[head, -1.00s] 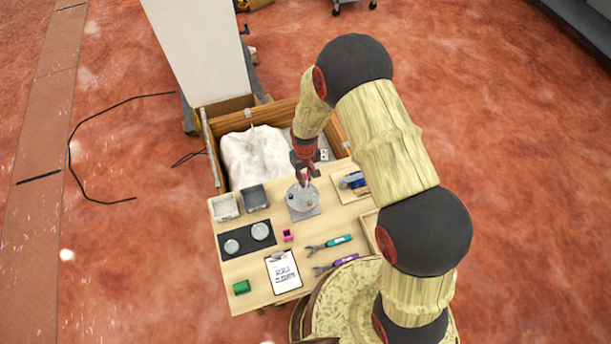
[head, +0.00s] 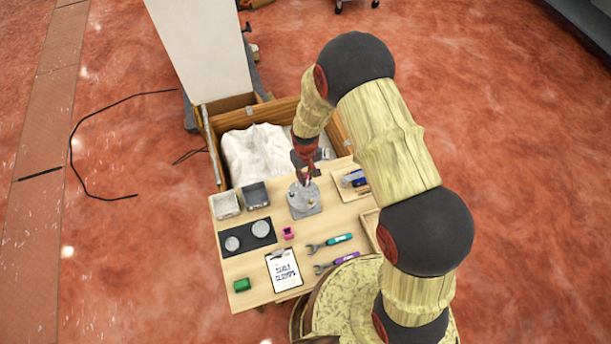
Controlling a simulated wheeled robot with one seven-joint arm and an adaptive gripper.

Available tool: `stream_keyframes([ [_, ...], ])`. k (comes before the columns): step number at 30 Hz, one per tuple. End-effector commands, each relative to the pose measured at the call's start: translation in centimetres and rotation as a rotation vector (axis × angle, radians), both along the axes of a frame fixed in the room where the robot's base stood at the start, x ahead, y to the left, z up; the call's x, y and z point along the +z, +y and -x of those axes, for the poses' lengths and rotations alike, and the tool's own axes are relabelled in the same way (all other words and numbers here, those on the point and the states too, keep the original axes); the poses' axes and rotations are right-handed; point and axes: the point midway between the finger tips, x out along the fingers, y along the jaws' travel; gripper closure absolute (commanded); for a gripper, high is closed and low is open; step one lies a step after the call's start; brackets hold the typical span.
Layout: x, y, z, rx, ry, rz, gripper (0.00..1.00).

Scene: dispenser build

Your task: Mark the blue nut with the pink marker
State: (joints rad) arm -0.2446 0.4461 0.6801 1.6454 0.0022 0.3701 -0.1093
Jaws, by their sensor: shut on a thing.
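My gripper (head: 308,177) is above the back of the wooden table, over a round grey metal fitting (head: 304,207) on a square plate. It is shut on a small thin thing that looks pinkish, apparently the pink marker; the jaws hide most of it. Small nuts sit on the fitting, but their colours are too small to tell, so I cannot pick out the blue nut. The gripper appears apart from the fitting. A small pink holder (head: 289,233) stands on the table in front of the fitting.
Two grey bins (head: 255,194) and a black mat (head: 230,233) with two round discs are at left. A clipboard (head: 284,271), a green block (head: 242,285), a teal wrench (head: 330,243) and a purple wrench (head: 338,263) lie in front. A tray (head: 347,184) is at right.

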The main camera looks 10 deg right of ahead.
Motion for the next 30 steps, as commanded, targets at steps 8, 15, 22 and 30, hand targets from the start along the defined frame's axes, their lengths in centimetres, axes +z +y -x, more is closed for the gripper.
stream_keyframes([
  [8,-0.4,0.0,0.0,0.0,0.0,0.0,1.0],
  [15,-0.8,0.0,0.0,0.0,0.0,0.0,1.0],
  [22,-1.1,0.0,0.0,0.0,0.0,0.0,1.0],
  [30,-1.2,0.0,0.0,0.0,0.0,0.0,1.0],
])
